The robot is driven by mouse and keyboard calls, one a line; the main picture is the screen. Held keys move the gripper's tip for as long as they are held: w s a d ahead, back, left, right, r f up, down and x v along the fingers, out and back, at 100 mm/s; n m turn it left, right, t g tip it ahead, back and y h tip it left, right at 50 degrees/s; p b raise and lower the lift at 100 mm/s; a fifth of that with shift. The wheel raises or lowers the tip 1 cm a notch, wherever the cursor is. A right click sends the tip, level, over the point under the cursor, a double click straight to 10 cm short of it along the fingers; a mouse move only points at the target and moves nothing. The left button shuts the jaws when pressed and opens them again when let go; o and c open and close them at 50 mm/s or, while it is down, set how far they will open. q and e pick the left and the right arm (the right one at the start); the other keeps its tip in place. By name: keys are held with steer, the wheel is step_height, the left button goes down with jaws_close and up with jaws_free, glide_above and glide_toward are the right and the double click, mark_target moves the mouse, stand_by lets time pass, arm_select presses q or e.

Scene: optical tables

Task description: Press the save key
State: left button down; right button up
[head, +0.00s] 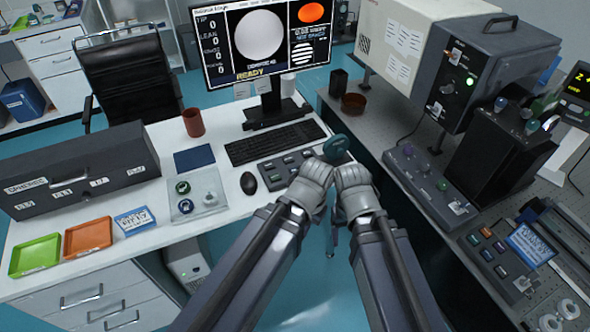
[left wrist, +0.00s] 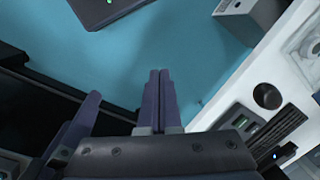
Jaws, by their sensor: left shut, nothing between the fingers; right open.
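A dark grey key box (head: 288,167) with several small keys lies on the white desk in front of the keyboard; the key labels are too small to read, so I cannot tell which is the save key. It also shows at the right of the left wrist view (left wrist: 278,131). My left gripper (head: 312,178) is just right of the key box, its fingers hidden in the head view. In the left wrist view its fingers (left wrist: 160,98) are shut together, empty, over the blue floor. My right gripper (head: 354,180) is beside it; its fingers are largely hidden.
A black keyboard (head: 275,142) and mouse (head: 248,183) lie near the key box. The monitor (head: 265,45) reads READY. A clear tray (head: 195,194) with small round parts stands left. A teal round thing (head: 336,148) shows by my grippers. Instruments (head: 490,75) stand at right.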

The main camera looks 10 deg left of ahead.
stand_by(0.4)
arm_select(q)
step_height(320, 180, up, 4)
steer(key=m+t+h+b, duration=0.2)
steer(key=m+t+h, duration=0.2)
steer(key=m+t, duration=0.5)
glide_above(293, 172)
steer(key=shift+w+a+r, duration=0.1)
steer(key=shift+r, duration=0.1)
steer(key=shift+f, duration=0.15)
step_height(293, 172, down, 9)
steer(key=b, duration=0.9)
stand_by(0.6)
steer(key=shift+f+b, duration=0.25)
steer(key=shift+b, duration=0.2)
